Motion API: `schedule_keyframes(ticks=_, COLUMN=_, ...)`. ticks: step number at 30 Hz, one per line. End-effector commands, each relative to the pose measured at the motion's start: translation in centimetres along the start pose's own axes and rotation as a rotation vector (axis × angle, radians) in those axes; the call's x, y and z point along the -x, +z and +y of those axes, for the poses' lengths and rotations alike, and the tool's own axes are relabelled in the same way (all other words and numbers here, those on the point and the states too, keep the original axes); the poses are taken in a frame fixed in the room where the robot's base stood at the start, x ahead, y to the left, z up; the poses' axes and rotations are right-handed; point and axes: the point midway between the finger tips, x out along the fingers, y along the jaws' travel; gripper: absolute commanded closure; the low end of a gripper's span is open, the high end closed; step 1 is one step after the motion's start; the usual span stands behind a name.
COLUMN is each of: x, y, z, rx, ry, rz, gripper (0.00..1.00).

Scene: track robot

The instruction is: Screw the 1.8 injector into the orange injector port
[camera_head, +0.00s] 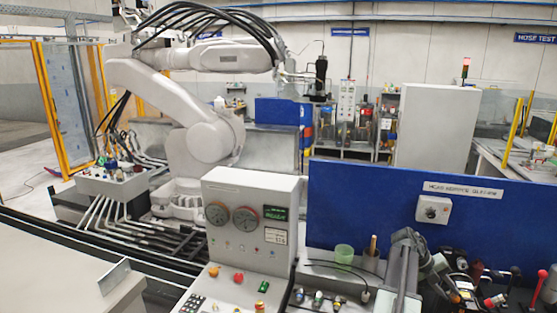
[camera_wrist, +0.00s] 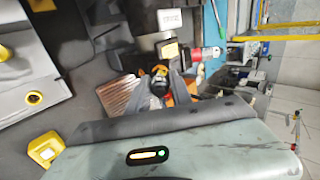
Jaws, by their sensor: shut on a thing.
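My gripper (camera_wrist: 160,88) shows in the wrist view, beyond the grey-green housing with a lit strip. It is shut on a small dark part with yellow on it (camera_wrist: 160,72). I cannot read a 1.8 marking on this part. An orange piece (camera_wrist: 186,90) lies right beside and partly behind the gripper; I cannot tell whether it is the orange injector port, or whether the held part touches it. In the head view a grey arm (camera_head: 405,262) reaches down at the lower right, among dark fittings (camera_head: 455,285); its fingertips are not clear there.
A red fitting (camera_wrist: 207,54) and a ribbed copper-coloured block (camera_wrist: 120,96) are close to the gripper. In the head view a blue panel (camera_head: 375,205) stands behind the bench, with a green cup (camera_head: 344,253) and a control box (camera_head: 250,222) to the left. Red-knobbed levers (camera_head: 493,301) crowd the right.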

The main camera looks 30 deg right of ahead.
Motion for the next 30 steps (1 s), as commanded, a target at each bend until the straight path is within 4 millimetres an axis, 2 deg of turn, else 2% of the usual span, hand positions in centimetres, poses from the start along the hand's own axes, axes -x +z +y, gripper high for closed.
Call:
schedule_keyframes(ticks=7, x=-0.05, y=-0.01, z=-0.05, rx=-0.031, ry=0.0, rz=0.0, gripper=1.0)
schedule_keyframes(ticks=8, x=-0.05, y=0.0, z=-0.06, rx=-0.03, ry=0.0, rz=0.0, gripper=0.7)
schedule_keyframes(ticks=10, x=-0.04, y=0.0, z=-0.06, rx=-0.03, ry=0.0, rz=0.0, gripper=0.5)
schedule_keyframes(ticks=17, x=-0.03, y=0.0, z=-0.04, rx=-0.028, ry=0.0, rz=0.0, gripper=0.5)
schedule_keyframes(ticks=19, x=-0.03, y=0.01, z=-0.03, rx=-0.028, ry=0.0, rz=0.0, gripper=0.58)
schedule_keyframes(ticks=25, x=-0.02, y=0.01, z=-0.03, rx=-0.027, ry=0.0, rz=-0.001, gripper=0.58)
schedule_keyframes(ticks=26, x=-0.02, y=0.01, z=-0.03, rx=-0.027, ry=0.0, rz=-0.001, gripper=0.55)
schedule_keyframes(ticks=28, x=-0.02, y=0.01, z=-0.03, rx=-0.027, ry=0.0, rz=-0.001, gripper=0.36)
schedule_keyframes(ticks=30, x=-0.02, y=0.01, z=-0.03, rx=-0.027, ry=0.0, rz=-0.001, gripper=0.33)
